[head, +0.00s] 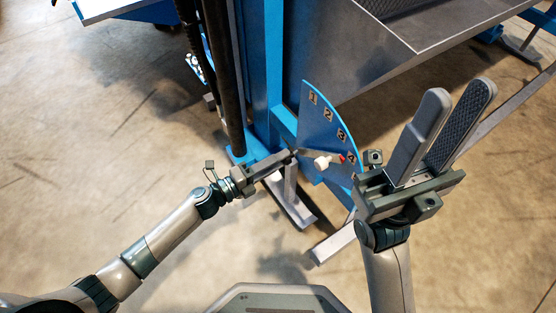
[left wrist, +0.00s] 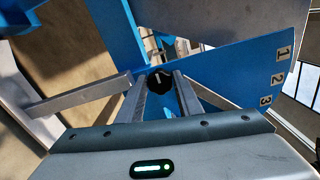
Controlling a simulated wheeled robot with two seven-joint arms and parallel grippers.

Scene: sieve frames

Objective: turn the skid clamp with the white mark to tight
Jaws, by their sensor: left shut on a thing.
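The skid clamp is a round black knob (left wrist: 159,80) with a short white mark on its face, seen in the left wrist view. The mark points almost straight up in that picture. My left gripper (left wrist: 164,78) has its two fingers on either side of the knob and is shut on it. In the head view my left gripper (head: 289,155) reaches the blue post beside the numbered plate, and the knob is mostly hidden at its tips. My right gripper (head: 460,92) is raised at the right, its two long fingers apart and empty.
A blue numbered plate (head: 318,108) stands just right of my left gripper. A lever with a white knob (head: 322,162) and a red tip (head: 342,158) lies across it near the 4. Dark vertical hoses (head: 222,75) hang left of the blue post (head: 264,80). Open floor lies at the left.

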